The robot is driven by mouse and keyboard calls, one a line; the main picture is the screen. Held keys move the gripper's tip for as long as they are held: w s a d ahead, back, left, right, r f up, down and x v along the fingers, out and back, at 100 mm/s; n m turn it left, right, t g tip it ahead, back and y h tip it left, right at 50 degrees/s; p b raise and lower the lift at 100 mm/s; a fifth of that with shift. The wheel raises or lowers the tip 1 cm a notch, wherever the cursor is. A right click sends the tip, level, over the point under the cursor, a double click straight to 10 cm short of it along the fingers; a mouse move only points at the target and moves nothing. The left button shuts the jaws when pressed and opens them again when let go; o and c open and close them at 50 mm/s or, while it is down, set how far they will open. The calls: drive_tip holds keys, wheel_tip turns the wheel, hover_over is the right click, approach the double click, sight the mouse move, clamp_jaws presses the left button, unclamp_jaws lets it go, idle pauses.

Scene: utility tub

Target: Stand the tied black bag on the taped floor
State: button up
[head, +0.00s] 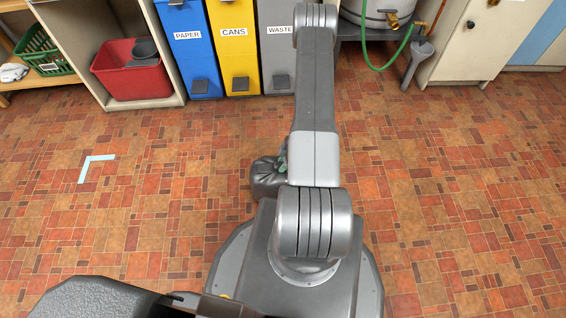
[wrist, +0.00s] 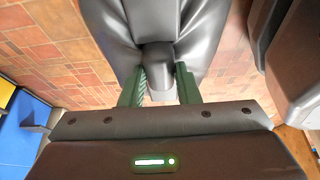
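The tied black bag (head: 268,178) shows beside my arm in the head view, partly hidden by the arm. In the wrist view the bag (wrist: 108,22) fills the top middle, with its knotted neck (wrist: 158,72) pointing toward my gripper (wrist: 160,78). The green fingers lie on both sides of the neck and appear closed against it. In the head view only a bit of green finger shows by the bag. I cannot tell whether the bag touches the floor. A pale blue tape corner (head: 96,159) marks the taped floor at the left, well apart from the bag.
Blue paper (head: 188,48), yellow cans (head: 233,45) and grey waste (head: 279,46) bins stand along the back. A red tub (head: 132,78) sits in the shelf left of them. A green hose (head: 385,66) hangs at the back right. The tiled floor between bag and tape is clear.

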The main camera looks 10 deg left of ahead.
drive_tip(key=o, duration=0.4)
drive_tip(key=shift+r, duration=0.1)
drive_tip(key=p+v, duration=0.5)
drive_tip(key=v, duration=0.7)
drive_tip(key=shift+r+p, duration=0.1)
drive_tip(key=shift+p, duration=0.2)
